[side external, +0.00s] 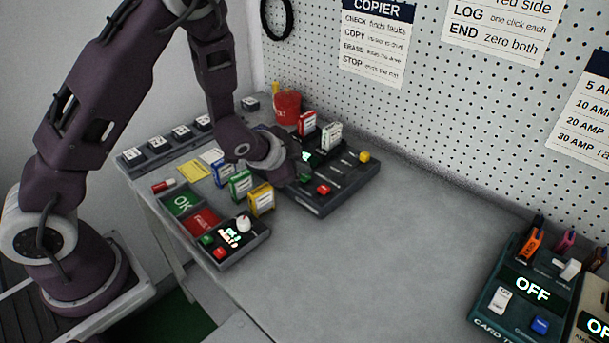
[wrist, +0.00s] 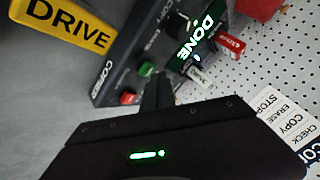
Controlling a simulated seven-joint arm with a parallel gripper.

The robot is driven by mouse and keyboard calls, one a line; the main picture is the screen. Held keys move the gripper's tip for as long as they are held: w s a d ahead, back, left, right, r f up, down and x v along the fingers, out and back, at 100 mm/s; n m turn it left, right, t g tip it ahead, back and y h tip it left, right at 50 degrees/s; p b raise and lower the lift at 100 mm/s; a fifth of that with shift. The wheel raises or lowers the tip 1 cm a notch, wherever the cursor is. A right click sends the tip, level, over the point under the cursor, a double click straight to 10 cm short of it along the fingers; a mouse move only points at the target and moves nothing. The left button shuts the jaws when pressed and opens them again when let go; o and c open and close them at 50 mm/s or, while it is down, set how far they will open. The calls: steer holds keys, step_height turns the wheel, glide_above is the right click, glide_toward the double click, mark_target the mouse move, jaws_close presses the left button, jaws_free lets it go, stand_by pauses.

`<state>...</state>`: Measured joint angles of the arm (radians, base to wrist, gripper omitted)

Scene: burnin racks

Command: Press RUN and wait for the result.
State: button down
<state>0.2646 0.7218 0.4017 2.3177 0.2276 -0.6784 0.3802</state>
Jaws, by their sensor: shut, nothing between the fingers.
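The dark copier unit (side external: 335,190) stands on the bench below the pegboard. Its lit display (wrist: 203,35) reads DONE in green in the wrist view. A green button (wrist: 147,68) and a red button (wrist: 130,97) are on its face. The red button also shows in the side view (side external: 323,188). I cannot read a RUN label. My gripper (wrist: 158,88) is shut and empty, with its tips close to the green button. I cannot tell whether they touch it. In the side view my gripper hides part of the copier.
A red drive (side external: 306,130) and a white drive (side external: 331,135) stand at the copier's back. Green and yellow drives (side external: 261,199) stand left of it. A small panel (side external: 235,240) with OK and red trays sits in front. The middle bench is clear.

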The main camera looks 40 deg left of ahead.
mark_target(302, 178)
steer(key=shift+f, duration=0.5)
stand_by(0.4)
steer(key=shift+r, duration=0.9)
steer(key=shift+r, duration=2.55)
